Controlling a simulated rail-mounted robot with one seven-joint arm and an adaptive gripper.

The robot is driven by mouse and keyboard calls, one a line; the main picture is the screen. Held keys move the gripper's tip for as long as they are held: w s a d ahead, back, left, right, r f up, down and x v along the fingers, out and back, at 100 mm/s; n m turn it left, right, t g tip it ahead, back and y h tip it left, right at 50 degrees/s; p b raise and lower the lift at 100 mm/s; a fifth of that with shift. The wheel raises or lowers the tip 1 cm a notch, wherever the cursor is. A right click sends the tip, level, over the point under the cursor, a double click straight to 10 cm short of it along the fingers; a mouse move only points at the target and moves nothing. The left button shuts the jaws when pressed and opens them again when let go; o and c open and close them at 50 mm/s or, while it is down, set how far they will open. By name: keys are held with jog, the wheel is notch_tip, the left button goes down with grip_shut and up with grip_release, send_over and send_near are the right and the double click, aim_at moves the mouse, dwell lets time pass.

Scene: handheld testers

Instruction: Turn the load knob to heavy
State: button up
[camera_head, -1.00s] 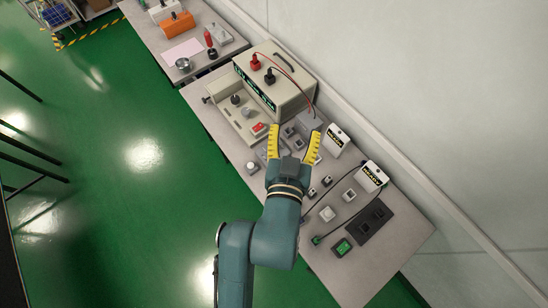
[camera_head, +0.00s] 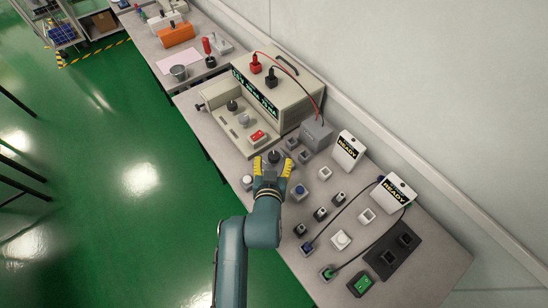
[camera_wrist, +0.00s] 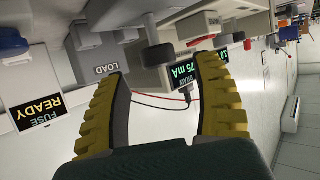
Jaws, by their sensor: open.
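My gripper (camera_head: 273,166) is open over the near part of the tester bench, with its two yellow fingers apart. A dark knob (camera_head: 274,156) stands just beyond and between the fingertips. In the wrist view the gripper (camera_wrist: 160,72) shows both fingers spread, and a dark grey knob (camera_wrist: 158,54) appears between and beyond their tips. I see no contact with it. A grey box marked LOAD (camera_wrist: 90,64) stands left of that knob in the wrist view. Any setting marks around the knob are too small or hidden to read.
A beige tester (camera_head: 285,85) with a lit display and red and black plugs stands behind. A fuse sign reading READY (camera_head: 347,151), small switches and a blue button (camera_head: 299,192) crowd the right. A red rocker switch (camera_head: 257,136) lies just behind the knob.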

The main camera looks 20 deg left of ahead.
aim_at(274, 157)
jog(key=shift+b+x, duration=0.45)
jog(key=shift+x, duration=1.55)
jog(key=c, duration=1.2)
jog(key=shift+b, duration=0.3)
